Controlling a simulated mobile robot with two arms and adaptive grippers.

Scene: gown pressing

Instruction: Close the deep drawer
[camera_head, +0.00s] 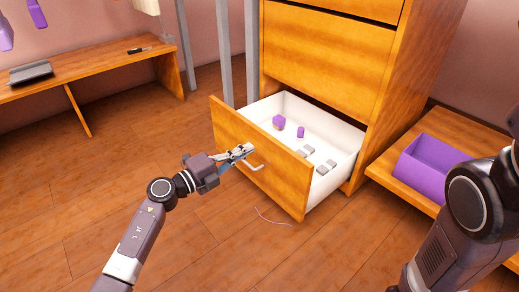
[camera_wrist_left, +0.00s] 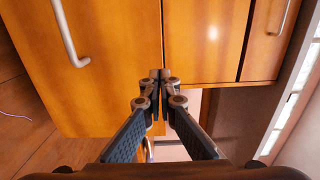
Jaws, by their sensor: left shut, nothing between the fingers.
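The deep drawer (camera_head: 255,150) is the bottom drawer of the wooden cabinet (camera_head: 325,55). It stands pulled out, with a wooden front, a white inside and a silver bar handle (camera_head: 251,163). My left gripper (camera_head: 246,150) is at the outer side of the drawer front, close to the handle; its fingers are shut and empty. In the left wrist view, the shut fingertips (camera_wrist_left: 160,74) appear over an edge of the wooden front (camera_wrist_left: 110,70), with the handle (camera_wrist_left: 70,35) off to the left. I cannot tell whether they touch the wood. My right gripper is out of view.
Inside the drawer lie purple pieces (camera_head: 279,121) and several small grey blocks (camera_head: 307,151). A low wooden shelf with a purple bin (camera_head: 435,168) stands right of the cabinet. Grey posts (camera_head: 224,50) rise at its left. A thin cord (camera_head: 272,218) lies on otherwise clear floor.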

